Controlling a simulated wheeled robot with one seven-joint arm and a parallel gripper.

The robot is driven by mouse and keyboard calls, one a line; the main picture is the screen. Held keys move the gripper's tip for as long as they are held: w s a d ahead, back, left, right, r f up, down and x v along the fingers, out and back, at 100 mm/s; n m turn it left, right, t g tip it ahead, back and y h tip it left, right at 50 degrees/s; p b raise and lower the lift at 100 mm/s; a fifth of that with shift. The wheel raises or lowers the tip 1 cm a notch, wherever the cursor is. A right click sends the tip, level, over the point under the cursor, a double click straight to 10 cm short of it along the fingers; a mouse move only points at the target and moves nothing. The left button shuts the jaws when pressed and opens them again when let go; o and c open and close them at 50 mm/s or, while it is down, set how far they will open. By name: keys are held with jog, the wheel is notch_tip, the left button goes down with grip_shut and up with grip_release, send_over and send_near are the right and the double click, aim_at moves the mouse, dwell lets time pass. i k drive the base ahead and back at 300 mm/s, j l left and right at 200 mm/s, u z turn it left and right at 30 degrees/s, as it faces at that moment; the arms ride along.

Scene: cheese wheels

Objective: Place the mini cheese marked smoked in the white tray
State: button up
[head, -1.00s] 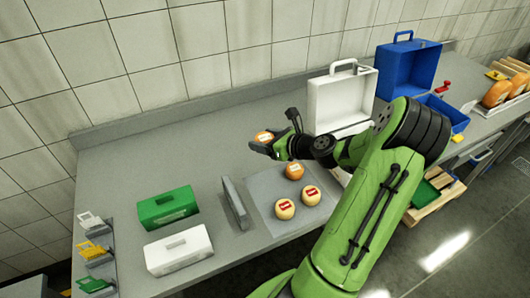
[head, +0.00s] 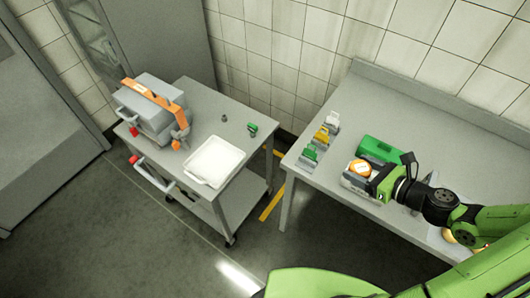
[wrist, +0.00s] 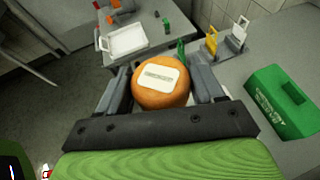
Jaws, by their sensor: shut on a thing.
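The white tray (head: 214,162) lies empty on a grey cart to the left, across a gap from the worktop. The tray also shows at the top left of the wrist view (wrist: 126,41). Another cheese (head: 448,236) is partly hidden by my arm.
A slicer-like grey machine with an orange part (head: 150,105) stands on the cart behind the tray.

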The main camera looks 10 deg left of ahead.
aim_at(215, 162)
jog(key=j+u, duration=0.15)
jog(key=j, duration=0.6)
jog(key=j+u, duration=0.1)
jog(key=j, duration=0.65)
jog(key=i+j+u, duration=0.15)
jog(key=j, duration=0.6)
jog(key=i+j, duration=0.2)
jog(key=i+j+u, duration=0.15)
jog(key=j, duration=0.25)
